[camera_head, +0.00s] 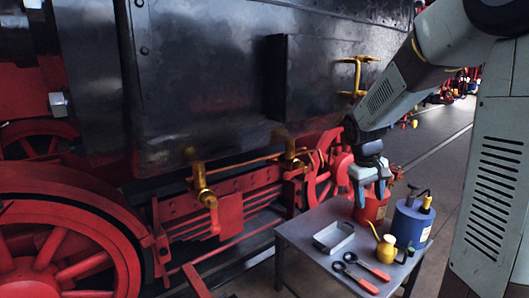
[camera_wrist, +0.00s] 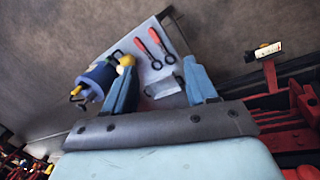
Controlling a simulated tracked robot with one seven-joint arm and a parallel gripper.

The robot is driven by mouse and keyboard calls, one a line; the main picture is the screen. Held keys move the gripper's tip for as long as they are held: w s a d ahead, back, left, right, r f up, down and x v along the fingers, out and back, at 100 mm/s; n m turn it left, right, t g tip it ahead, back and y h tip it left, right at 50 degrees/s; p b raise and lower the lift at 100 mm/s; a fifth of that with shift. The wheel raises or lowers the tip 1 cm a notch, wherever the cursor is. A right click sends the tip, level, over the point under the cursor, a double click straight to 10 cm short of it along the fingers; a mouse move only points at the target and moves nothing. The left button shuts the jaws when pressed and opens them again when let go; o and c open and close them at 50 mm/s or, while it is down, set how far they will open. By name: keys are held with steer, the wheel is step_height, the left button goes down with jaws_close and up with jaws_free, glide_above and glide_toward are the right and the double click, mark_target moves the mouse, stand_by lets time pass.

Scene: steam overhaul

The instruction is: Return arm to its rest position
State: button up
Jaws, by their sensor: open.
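My gripper (camera_head: 370,188) hangs pointing down at the end of my arm, over the back of a small grey table (camera_head: 305,232). In the wrist view my gripper (camera_wrist: 162,90) shows two blue fingers spread apart with nothing held between them. In the head view a red can (camera_head: 371,212) stands on the table just below and behind the fingers, partly hidden by them; whether they touch it I cannot tell. My arm reaches in from the upper right.
On the table are a blue can (camera_head: 411,224), a yellow oiler (camera_head: 386,248), a grey tray (camera_head: 334,238) and red-handled tools (camera_head: 362,283). A black and red locomotive (camera_head: 220,80) stands left, with brass valves (camera_head: 203,185) protruding. Open floor (camera_head: 440,150) lies beyond the table.

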steer(key=s+a+r+m+t+y, duration=0.1)
steer(key=s+r, duration=0.4)
steer(key=s, duration=0.6)
steer(key=s+a+r+m+t+y, duration=0.1)
steer(key=s+a+r+t, duration=0.3)
steer(key=s, duration=0.7)
steer(key=shift+a+r+m+y, duration=0.4)
steer(key=shift+a+r, duration=0.1)
steer(key=shift+r, duration=0.55)
